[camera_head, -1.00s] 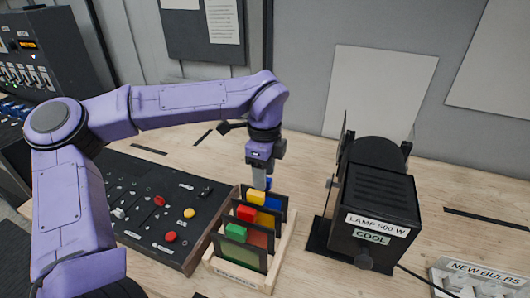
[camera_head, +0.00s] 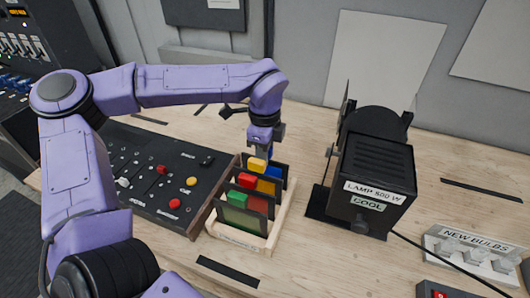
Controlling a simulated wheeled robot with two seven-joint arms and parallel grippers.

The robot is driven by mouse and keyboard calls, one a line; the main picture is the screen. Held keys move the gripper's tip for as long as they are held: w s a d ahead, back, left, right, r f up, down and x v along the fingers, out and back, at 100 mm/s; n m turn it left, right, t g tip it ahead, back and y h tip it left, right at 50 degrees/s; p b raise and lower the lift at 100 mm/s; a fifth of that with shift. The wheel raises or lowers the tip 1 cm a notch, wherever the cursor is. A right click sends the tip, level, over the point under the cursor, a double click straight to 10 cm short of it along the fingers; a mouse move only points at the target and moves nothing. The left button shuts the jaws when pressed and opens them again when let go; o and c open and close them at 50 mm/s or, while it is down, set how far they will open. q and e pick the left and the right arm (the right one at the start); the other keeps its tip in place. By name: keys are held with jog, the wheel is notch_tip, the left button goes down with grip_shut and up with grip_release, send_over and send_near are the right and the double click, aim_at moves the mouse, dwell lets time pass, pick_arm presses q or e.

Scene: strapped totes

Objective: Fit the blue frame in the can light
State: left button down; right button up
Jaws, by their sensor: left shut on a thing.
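The blue frame (camera_head: 275,171) stands at the back of a wooden rack (camera_head: 276,232), mostly hidden behind the other frames. The can light (camera_head: 372,165) is a black housing with labels reading LAMP 500 W and COOL, standing upright on the table to the right of the rack. My right gripper is not in view.
Frames with yellow (camera_head: 257,165), red (camera_head: 247,181) and green (camera_head: 238,199) tabs stand in front in the rack. A black control panel (camera_head: 150,185) lies to its left. A NEW BULBS tray (camera_head: 470,250) is at right, with a cable nearby. Bare table separates rack and light.

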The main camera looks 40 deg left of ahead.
pick_arm(q)
jog(key=shift+r+p, duration=1.8)
jog(key=shift+r, duration=1.2)
